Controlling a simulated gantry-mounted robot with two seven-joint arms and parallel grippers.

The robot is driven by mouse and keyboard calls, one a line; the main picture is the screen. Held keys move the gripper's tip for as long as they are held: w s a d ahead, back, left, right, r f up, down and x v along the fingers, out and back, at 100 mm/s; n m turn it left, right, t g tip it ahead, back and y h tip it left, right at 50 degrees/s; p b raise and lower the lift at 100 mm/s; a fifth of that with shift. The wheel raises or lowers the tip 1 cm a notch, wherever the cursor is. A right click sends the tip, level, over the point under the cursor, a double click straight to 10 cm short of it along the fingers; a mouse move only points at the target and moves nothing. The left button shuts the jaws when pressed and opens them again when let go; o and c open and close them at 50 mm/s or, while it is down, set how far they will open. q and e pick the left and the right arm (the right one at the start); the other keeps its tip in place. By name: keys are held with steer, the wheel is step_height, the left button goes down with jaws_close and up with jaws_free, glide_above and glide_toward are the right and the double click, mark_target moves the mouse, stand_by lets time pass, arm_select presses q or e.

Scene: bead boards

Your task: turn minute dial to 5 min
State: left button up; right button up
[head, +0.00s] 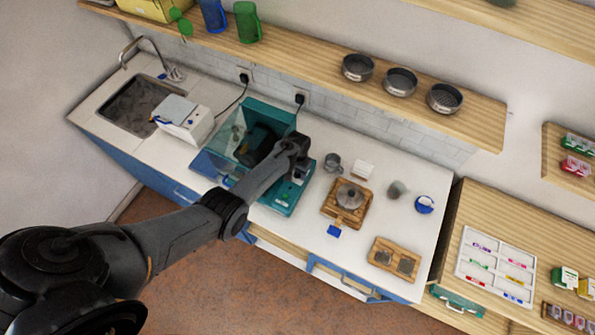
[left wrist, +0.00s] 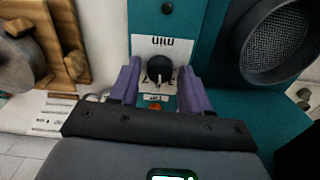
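The minute dial (left wrist: 159,69) is a black round knob on a white plate marked "min", upside down in the left wrist view, on a teal panel. The teal appliance (head: 283,199) stands on the counter in the head view, partly covered by my left arm. My left gripper (left wrist: 160,72) is open, its two purple fingers on either side of the dial, with a visible gap to the knob on each side. I cannot tell how deep the fingertips reach. In the head view the dial and fingers are hidden behind my arm. My right gripper is not in view.
A dark round part with a mesh face (left wrist: 283,45) is close to the right finger in the left wrist view. A wooden stand (left wrist: 62,40) is at the left. On the counter, a wooden board with a metal pot (head: 349,196) stands right of the appliance, with cups beyond.

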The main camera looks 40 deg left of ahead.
mark_target(297, 174)
arm_select(q)
steer(key=shift+o, duration=0.5)
steer(key=shift+r, duration=0.5)
step_height(297, 174, up, 10)
steer(key=shift+p, duration=0.4)
steer(key=shift+s, duration=0.1)
